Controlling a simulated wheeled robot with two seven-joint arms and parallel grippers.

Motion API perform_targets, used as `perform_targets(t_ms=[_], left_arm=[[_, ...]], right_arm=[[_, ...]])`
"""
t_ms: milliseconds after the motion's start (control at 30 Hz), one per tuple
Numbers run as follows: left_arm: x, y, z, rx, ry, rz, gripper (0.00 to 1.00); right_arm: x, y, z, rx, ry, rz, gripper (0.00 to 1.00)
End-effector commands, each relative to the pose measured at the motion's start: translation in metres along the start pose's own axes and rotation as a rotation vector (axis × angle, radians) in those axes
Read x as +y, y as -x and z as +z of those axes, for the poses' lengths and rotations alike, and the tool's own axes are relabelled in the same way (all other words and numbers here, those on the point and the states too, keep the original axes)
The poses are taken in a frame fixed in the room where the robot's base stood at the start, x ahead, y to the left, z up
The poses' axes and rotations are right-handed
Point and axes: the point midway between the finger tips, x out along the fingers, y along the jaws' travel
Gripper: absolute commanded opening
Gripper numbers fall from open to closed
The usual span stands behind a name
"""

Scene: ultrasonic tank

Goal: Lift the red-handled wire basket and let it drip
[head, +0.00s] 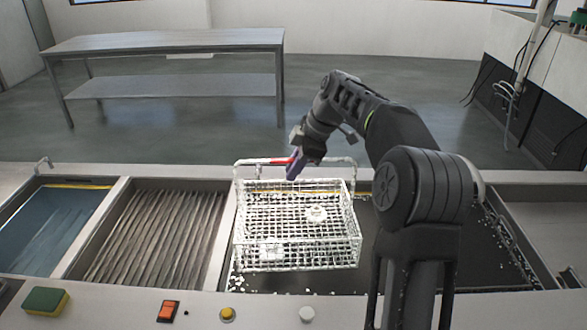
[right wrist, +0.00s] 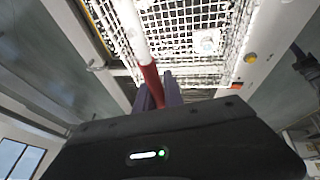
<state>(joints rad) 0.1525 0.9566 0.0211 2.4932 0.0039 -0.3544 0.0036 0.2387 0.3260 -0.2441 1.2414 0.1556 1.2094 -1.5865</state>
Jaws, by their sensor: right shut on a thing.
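The wire basket (head: 245,215) hangs over the dark tank section (head: 320,282) right of the slatted section in the head view. A pale part (head: 316,213) lies inside it, and a second light patch shows near its front left. Its red handle (head: 265,161) is on the far side, on a pale bar. My right gripper (head: 293,170) is shut on the red handle, which also shows between its purple fingers in the right wrist view (right wrist: 150,83). White specks like drops or foam show below and around the basket. My left gripper is not in view.
A slatted section (head: 150,235) and a blue liquid section (head: 50,230) lie to the left. A metal table (head: 165,40) stands behind.

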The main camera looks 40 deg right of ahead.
Motion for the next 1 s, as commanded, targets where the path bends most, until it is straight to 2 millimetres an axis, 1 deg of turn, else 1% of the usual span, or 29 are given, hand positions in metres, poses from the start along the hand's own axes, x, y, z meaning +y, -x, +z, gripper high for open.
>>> perform_targets(t_ms=[567,667,1000], left_arm=[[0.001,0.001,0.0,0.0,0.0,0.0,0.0],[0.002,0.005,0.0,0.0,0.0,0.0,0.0],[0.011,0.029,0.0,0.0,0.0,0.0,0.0]], right_arm=[[0.001,0.003,-0.002,0.002,0.001,0.005,0.0],[0.003,0.008,-0.004,0.002,0.001,0.005,0.0],[0.009,0.036,-0.016,0.003,0.001,0.005,0.0]])
